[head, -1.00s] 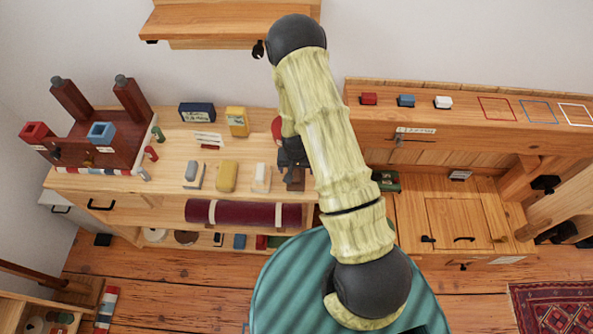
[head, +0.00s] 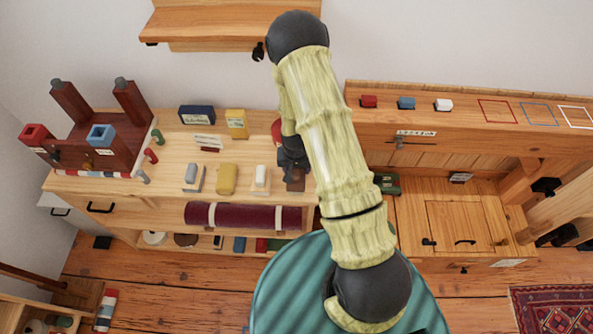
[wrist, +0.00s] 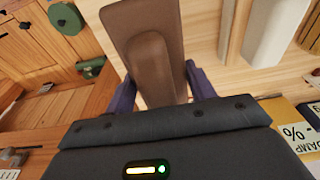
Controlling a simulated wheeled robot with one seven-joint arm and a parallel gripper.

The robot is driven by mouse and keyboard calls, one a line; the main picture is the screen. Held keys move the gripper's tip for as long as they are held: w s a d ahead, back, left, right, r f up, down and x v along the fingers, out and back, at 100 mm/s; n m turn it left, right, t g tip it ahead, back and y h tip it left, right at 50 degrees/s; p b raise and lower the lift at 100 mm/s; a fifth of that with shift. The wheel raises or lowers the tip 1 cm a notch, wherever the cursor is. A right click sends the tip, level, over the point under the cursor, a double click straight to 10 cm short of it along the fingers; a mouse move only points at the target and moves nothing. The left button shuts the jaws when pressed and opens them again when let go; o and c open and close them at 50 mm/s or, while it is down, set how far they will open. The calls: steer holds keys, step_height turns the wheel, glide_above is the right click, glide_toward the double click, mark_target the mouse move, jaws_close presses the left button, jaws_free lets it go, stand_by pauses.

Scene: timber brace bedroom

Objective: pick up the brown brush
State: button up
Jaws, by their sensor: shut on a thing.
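The brown brush (wrist: 150,65) is in the middle of the wrist view, between the two dark fingers of my gripper (wrist: 158,88). The fingers are shut on its sides. Its near end is hidden behind the gripper body. In the head view, part of the brown brush (head: 295,182) shows just below my gripper (head: 293,166), at the right end of the wooden worktop (head: 165,200). My arm hides some of it. I cannot tell whether it touches the worktop.
A white block (head: 261,177), a yellow block (head: 227,178) and a grey block (head: 192,177) stand in a row left of the gripper. A yellow box (head: 237,123) stands behind. A wall shelf (head: 215,25) is above.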

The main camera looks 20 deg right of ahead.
step_height(320, 180, up, 8)
steer(key=shift+r+b, duration=0.25)
steer(key=shift+b, duration=0.5)
steer(key=shift+o, duration=1)
step_height(320, 180, down, 7)
steer(key=n, duration=0.3)
steer(key=shift+d, duration=0.1)
steer(key=shift+f+n+y, duration=0.3)
steer(key=shift+f, duration=0.25)
